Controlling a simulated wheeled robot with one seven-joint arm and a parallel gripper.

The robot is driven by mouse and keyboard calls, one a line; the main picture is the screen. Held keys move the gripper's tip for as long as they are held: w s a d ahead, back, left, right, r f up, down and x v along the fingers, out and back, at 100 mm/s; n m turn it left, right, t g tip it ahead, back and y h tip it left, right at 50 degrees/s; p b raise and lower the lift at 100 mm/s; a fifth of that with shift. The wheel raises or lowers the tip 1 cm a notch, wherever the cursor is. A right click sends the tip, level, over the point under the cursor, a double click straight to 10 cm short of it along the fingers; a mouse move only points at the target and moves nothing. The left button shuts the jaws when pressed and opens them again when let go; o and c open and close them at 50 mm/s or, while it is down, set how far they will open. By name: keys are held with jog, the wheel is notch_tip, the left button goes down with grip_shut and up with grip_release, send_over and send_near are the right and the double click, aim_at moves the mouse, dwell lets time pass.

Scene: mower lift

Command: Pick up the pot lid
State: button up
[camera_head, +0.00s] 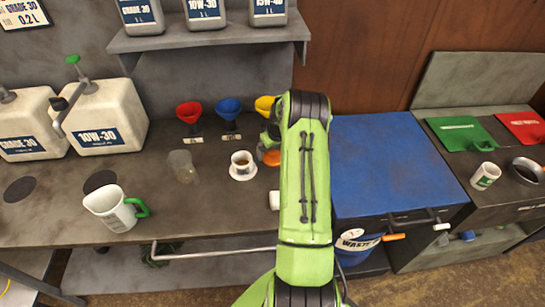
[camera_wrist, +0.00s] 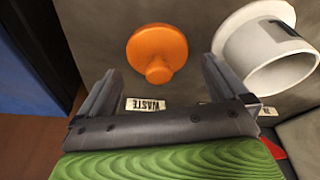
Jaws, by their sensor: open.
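An orange round piece with a knob (camera_wrist: 157,42), which looks like the lid, lies on the grey bench in the wrist view. In the head view a part of this orange piece (camera_head: 271,157) shows at the left edge of my arm; the rest is hidden. My gripper (camera_wrist: 160,70) is open in the wrist view. Its two fingers stand on either side of the knob in the picture, with nothing held. I cannot tell how high they are above it. In the head view my arm hides most of the gripper.
Red (camera_head: 189,112), blue (camera_head: 228,109) and yellow (camera_head: 264,106) funnels are behind. A clear beaker (camera_head: 183,166) stands left. A blue-topped cabinet (camera_head: 385,160) is right of my arm.

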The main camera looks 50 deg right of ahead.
jog(key=shift+x, duration=1)
jog(key=c, duration=1)
jog(key=shift+o, duration=0.2)
jog(key=shift+r, duration=0.15)
